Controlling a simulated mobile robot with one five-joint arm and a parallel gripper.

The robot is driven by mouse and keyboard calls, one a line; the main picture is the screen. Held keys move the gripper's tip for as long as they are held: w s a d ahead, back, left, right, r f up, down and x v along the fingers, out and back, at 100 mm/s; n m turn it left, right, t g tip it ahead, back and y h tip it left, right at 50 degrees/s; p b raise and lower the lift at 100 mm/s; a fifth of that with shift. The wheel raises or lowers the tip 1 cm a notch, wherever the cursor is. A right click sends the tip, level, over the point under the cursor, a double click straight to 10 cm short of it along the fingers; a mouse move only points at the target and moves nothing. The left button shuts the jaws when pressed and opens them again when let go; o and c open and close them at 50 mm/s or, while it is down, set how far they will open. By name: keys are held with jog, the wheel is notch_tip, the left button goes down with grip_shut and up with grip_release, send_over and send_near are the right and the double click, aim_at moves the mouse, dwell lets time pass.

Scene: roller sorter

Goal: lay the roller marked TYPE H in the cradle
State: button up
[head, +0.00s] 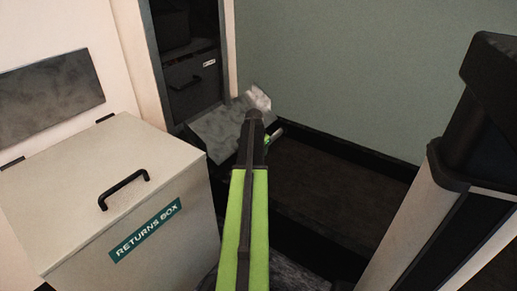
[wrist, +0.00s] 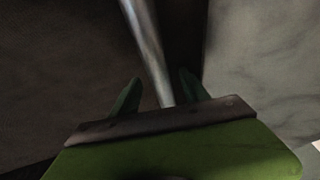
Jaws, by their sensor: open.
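My gripper (head: 268,138) is at the far end of my green arm in the head view, mostly hidden by the arm. In the wrist view its two dark green fingers (wrist: 158,90) stand apart. A shiny metal rod (wrist: 148,45) runs from the top edge down between them, towards the palm; I cannot tell whether it touches a finger. No marking shows on it, so I cannot tell whether it is the TYPE H roller. I cannot make out a cradle in either view.
A white lidded box marked RETURNS BOX (head: 145,231) stands at left. A mottled grey slab (head: 218,130) lies before a dark opening (head: 187,60). A dark-floored recess (head: 335,190) runs along the green wall (head: 370,70). A pale and black post (head: 440,190) stands at right.

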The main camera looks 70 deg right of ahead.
jog(key=p+v, duration=1.5)
jog(key=v, duration=0.2)
jog(key=shift+d, duration=0.1)
